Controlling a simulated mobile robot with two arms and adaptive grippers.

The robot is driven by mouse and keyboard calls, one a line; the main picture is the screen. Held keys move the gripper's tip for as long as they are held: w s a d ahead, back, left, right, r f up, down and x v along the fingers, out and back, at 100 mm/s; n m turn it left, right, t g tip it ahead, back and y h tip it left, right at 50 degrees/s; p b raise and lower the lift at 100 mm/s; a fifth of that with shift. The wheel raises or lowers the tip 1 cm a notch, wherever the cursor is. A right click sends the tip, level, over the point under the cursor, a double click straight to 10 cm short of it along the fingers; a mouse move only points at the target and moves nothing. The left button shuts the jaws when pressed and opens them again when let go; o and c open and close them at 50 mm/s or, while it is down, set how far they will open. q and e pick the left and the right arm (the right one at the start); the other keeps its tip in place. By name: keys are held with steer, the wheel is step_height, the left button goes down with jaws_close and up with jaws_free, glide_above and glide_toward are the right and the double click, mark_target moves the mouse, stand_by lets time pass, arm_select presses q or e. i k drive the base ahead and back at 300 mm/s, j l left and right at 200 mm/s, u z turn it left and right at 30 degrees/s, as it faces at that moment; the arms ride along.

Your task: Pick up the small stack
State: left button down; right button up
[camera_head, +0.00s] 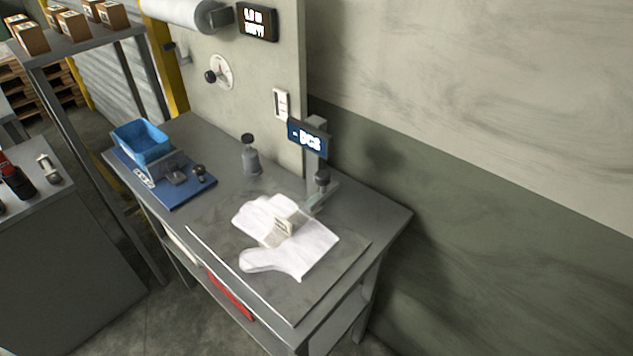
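A white glove-shaped piece (305,250) lies flat on the grey workbench, with its thumb part pointing left. Another white piece (262,211) lies just behind it; I cannot tell whether they overlap. Neither of my grippers is in view.
The workbench (392,216) stands against a wall. A stand with a dark blue display (307,138) rises behind the gloves. A grey bottle (250,160) stands farther left. A blue bin (141,142) and a blue mat (188,194) lie at the left end. The front right bench top is clear.

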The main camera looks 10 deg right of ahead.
mark_target(294, 244)
steer(key=z, duration=0.35)
steer(key=k+j+z, duration=0.15)
steer(key=j+z, duration=0.25)
steer(key=k+j+z, duration=0.15)
steer(key=z, duration=0.25)
steer(key=k+j+z, duration=0.2)
steer(key=z, duration=0.25)
steer(key=k+j, duration=0.1)
steer(key=k, duration=0.1)
